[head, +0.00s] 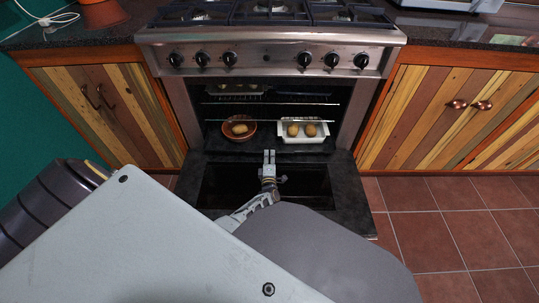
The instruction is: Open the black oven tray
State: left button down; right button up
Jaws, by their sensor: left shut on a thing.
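The black oven tray (222,144) sits low in the oven, with its front edge near the opening. A brown bowl with a pale piece of food (240,128) and a white dish with two round brown items (303,132) stand on it. My left gripper (269,155) is at the middle of the tray's front edge, its fingers shut on it. My right gripper is not in view.
The oven door (348,197) is folded down below the tray, under my left gripper. Wire racks (270,103) are above the tray. Wooden cabinets (455,110) flank the oven. Tiled floor (450,230) is clear at the right.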

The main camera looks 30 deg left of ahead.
pick_arm(q)
jog(key=c, duration=1.6)
grip_release()
jog(key=shift+o, duration=0.2)
jog(key=shift+s+d, duration=0.1)
jog(key=shift+v, duration=3.65)
jog(key=shift+c, duration=0.2)
